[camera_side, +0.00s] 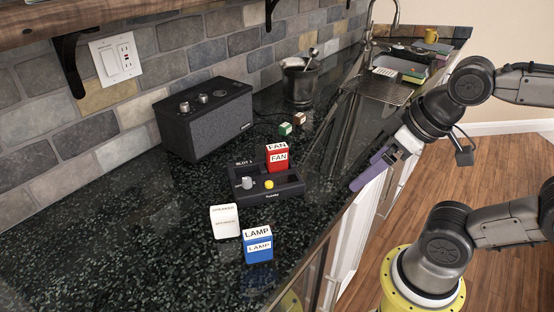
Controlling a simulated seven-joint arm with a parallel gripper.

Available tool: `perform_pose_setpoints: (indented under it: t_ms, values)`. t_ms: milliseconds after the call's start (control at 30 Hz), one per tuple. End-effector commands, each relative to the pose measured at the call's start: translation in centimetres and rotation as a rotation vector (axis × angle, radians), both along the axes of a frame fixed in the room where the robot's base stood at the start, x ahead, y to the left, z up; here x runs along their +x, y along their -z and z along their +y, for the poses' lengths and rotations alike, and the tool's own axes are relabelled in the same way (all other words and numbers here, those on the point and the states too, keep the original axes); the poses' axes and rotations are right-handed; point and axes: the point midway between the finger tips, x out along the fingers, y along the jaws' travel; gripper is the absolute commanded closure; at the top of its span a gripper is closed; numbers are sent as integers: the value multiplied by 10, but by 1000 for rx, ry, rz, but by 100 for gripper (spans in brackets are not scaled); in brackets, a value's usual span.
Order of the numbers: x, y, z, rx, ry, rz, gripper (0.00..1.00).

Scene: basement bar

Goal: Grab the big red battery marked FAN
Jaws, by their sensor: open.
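The red battery marked FAN (277,162) stands upright in a slot at the back right of a black charger dock (289,189) on the counter. Its label shows on the top and front. My gripper (367,176), with purple-grey fingers, is open and empty. It is to the right of the battery, near the counter's front edge, and apart from it.
A blue LAMP battery (258,249) and a white SPEAKER battery (225,222) stand in front of the dock. A black speaker (203,118) stands behind it against the tiled wall. Small green (285,129) and brown (299,118) blocks lie farther back. The front-left counter is clear.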

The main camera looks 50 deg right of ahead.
Motion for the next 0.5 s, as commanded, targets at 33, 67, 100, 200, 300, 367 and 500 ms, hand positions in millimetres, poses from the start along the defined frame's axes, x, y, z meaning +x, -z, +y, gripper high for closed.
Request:
perform_pose_setpoints:
  t_ms: [33, 67, 100, 200, 300, 367, 500]
  values:
    - [0, 0, 0, 0, 0, 0, 0]
    - [0, 0, 0, 0, 0, 0, 0]
    - [0, 0, 0, 0, -1, 0, 0]
    - [0, 0, 0, -16, -29, 0, 0]
    - [0, 0, 0, -71, -128, 1, 0]
    - [1, -3, -2, -129, -225, -3, 0]
    - [11, -18, -7, -318, -507, -17, 0]
